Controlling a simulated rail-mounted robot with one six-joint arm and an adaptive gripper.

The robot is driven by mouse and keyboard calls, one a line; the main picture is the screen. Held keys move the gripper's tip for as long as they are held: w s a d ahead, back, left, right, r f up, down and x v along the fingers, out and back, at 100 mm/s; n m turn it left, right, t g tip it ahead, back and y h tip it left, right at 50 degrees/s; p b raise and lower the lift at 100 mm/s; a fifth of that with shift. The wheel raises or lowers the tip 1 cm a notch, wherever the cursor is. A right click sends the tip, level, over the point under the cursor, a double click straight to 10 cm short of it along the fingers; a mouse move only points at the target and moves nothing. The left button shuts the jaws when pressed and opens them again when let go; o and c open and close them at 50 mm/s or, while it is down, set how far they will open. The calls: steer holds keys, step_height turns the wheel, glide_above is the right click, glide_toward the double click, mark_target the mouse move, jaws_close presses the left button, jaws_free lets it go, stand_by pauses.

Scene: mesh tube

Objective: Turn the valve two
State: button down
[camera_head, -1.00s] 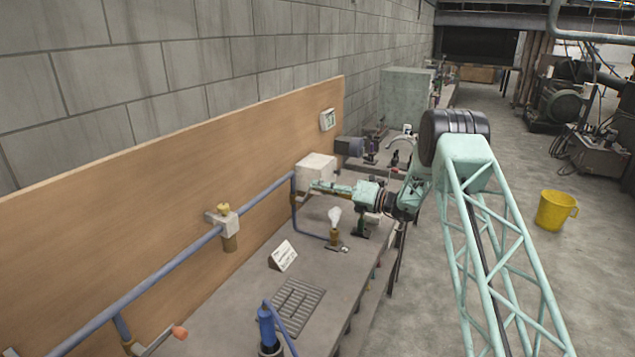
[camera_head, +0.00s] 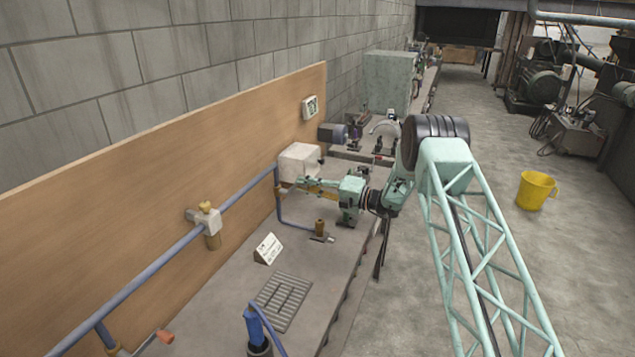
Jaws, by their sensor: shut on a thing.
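My gripper (camera_head: 303,184) reaches left from my arm at the back of the bench, below a white box. Its fingers are shut on a small valve fitting (camera_head: 283,190) beside the blue pipe's downward bend; the fingers mostly hide it. No number is readable, so I cannot tell from a label which valve is two. The blue pipe (camera_head: 150,266) runs along the wooden board. A brass and white fitting (camera_head: 207,220) sits on it nearer to me. A lever with an orange end (camera_head: 165,337) shows at the lower left.
A brass nozzle (camera_head: 319,228), a white card (camera_head: 268,248), a grate (camera_head: 284,301) and a blue cylinder (camera_head: 255,328) stand or lie on the bench (camera_head: 222,290). The white box (camera_head: 299,161) is close above my gripper. A yellow bucket (camera_head: 537,190) stands on open floor at right.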

steer(key=shift+f, duration=0.2)
stand_by(0.4)
steer(key=c, duration=2.5)
jaws_free()
steer(key=shift+c, duration=0.2)
steer(key=shift+d, duration=0.1)
steer(key=v, duration=1.2)
steer(key=shift+r, duration=0.1)
